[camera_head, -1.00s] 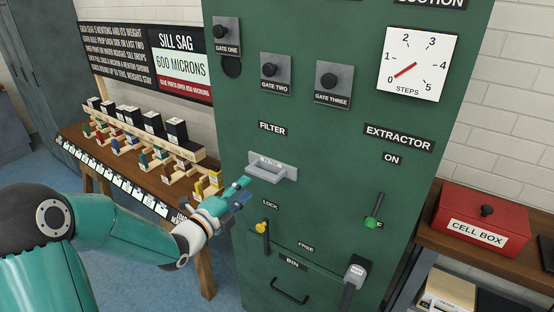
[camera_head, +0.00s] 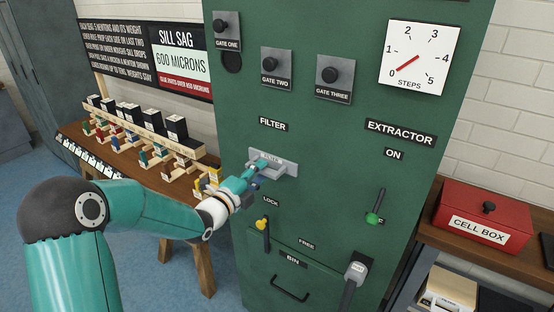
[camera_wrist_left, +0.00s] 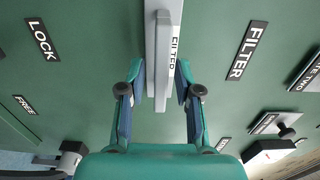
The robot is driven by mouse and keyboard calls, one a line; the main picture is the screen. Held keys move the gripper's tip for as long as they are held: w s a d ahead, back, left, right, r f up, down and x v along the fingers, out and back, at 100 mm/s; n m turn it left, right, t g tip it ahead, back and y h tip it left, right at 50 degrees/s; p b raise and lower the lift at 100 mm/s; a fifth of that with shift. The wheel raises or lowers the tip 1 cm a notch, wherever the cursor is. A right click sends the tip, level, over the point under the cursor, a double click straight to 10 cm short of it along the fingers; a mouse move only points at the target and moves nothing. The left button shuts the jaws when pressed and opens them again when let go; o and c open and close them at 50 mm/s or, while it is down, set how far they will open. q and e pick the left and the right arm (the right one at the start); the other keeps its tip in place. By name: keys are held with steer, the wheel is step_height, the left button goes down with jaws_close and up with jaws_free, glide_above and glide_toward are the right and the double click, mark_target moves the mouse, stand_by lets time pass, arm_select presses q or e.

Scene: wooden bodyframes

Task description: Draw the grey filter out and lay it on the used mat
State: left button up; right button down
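The grey filter (camera_head: 285,168) sits in the green cabinet's front under the FILTER label, with its handle standing out; the handle (camera_wrist_left: 161,104) also shows in the left wrist view. My left gripper (camera_head: 258,173) is at the handle in the head view, covering its left part. In the left wrist view my left gripper (camera_wrist_left: 160,88) is open, one finger on each side of the handle, with gaps visible. My right gripper is not in view. I see no used mat.
Below the filter are a yellow-knobbed LOCK lever (camera_head: 263,232), a grey-knobbed lever (camera_head: 353,280) and a BIN handle (camera_head: 289,291). A green-knobbed extractor lever (camera_head: 374,216) is to the right. A bench (camera_head: 145,178) with wooden racks stands left; a red cell box (camera_head: 484,214) stands right.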

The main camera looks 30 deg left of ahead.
arm_select(q)
jaws_close()
steer(key=shift+s+f+b, duration=0.1)
steer(key=shift+s+b, duration=0.65)
steer(key=shift+b, duration=0.15)
stand_by(0.6)
steer(key=shift+s+a, duration=0.1)
steer(key=shift+s, duration=0.1)
steer(key=s+b, duration=0.5)
steer(key=s, duration=0.6)
steer(key=shift+a, duration=0.4)
stand_by(0.8)
